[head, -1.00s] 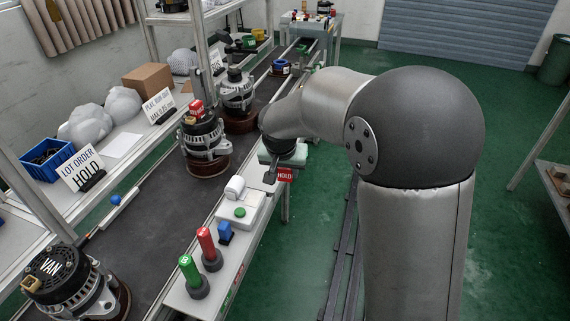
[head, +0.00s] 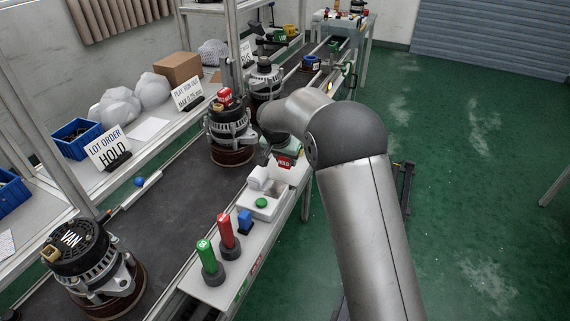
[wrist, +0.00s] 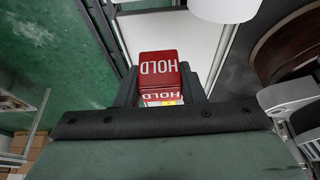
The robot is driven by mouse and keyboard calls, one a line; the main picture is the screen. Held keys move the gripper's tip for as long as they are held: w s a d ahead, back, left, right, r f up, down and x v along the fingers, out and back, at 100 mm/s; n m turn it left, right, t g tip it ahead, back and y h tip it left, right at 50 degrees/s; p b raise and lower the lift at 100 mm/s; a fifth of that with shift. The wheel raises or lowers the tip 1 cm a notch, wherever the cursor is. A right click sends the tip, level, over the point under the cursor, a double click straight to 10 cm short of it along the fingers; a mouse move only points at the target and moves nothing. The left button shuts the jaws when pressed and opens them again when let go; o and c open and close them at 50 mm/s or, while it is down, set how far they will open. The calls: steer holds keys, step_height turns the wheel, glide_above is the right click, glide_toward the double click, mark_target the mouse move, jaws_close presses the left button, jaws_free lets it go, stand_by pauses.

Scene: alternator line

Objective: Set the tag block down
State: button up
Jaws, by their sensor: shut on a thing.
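The tag block (wrist: 160,72) is red with white HOLD lettering. In the wrist view it sits between the two dark fingers of my gripper (wrist: 158,88), which is shut on it. In the head view the red HOLD face (head: 284,162) shows beside my gripper (head: 268,160), near the narrow pale bench strip (head: 206,291) along the conveyor. In the wrist view a white surface lies beyond the block; I cannot tell whether they touch. Another red block (head: 226,96) rests on top of an alternator (head: 230,130).
A white box with a green button (head: 261,203), a blue block (head: 245,221), a red post (head: 228,235) and a green post (head: 208,262) stand on the strip. The VAN alternator (head: 85,262) is on the conveyor (head: 185,215). Green floor lies right.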

mark_target(285, 175)
steer(key=shift+w+a+f, duration=0.1)
steer(key=shift+w+f, duration=0.55)
steer(key=shift+f, duration=1.6)
steer(key=shift+f, duration=0.1)
steer(key=shift+f, duration=0.15)
steer(key=o, duration=1)
steer(key=v, duration=1.2)
steer(key=shift+r+b, duration=0.25)
steer(key=shift+b, duration=0.05)
